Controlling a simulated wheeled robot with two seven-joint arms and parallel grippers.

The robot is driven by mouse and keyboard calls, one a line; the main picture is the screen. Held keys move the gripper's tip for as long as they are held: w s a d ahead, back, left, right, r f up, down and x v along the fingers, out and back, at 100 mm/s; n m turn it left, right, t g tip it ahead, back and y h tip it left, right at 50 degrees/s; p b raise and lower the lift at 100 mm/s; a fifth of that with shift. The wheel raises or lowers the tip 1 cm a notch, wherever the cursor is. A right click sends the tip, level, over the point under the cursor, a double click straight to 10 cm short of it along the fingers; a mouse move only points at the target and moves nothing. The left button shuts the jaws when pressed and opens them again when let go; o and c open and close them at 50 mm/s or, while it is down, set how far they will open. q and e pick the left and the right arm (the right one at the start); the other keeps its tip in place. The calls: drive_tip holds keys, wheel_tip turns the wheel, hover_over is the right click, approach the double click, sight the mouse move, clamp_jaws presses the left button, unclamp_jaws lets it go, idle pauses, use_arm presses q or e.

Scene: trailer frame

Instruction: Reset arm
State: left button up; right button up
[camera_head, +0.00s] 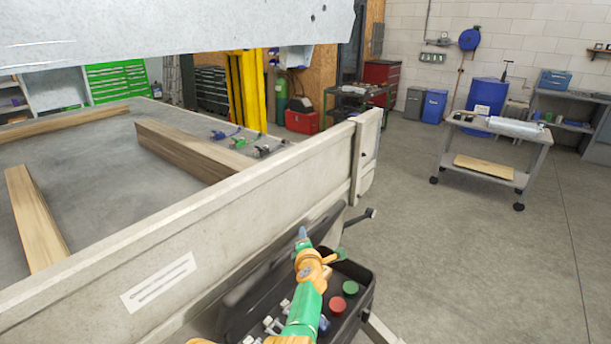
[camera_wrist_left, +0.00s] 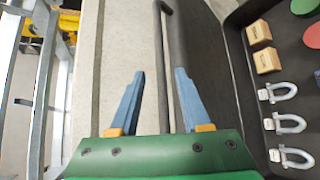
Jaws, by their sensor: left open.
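My left arm, green and orange, comes up from the bottom of the head view. Its gripper (camera_head: 303,234) is over the open black toolbox beside the trailer's pale side board. In the left wrist view the two blue fingers (camera_wrist_left: 158,88) are spread apart, with nothing clasped. A thin dark edge runs between and past them; I cannot tell how close it is. The black toolbox (camera_head: 366,283) holds metal shackles (camera_wrist_left: 291,124), wooden blocks (camera_wrist_left: 266,60), a red disc (camera_head: 337,306) and a green disc (camera_head: 350,288). My right gripper is not in view.
The trailer side board (camera_head: 255,195) runs diagonally beside the toolbox. Wooden beams (camera_head: 185,148) and small clamps (camera_head: 238,142) lie on the trailer bed. A pale metal panel (camera_head: 170,30) spans the top left. A wheeled cart (camera_head: 487,175) stands at right; the floor before it is clear.

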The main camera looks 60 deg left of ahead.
use_arm(q)
drive_tip(key=v, duration=0.3)
drive_tip(key=shift+a, duration=0.1)
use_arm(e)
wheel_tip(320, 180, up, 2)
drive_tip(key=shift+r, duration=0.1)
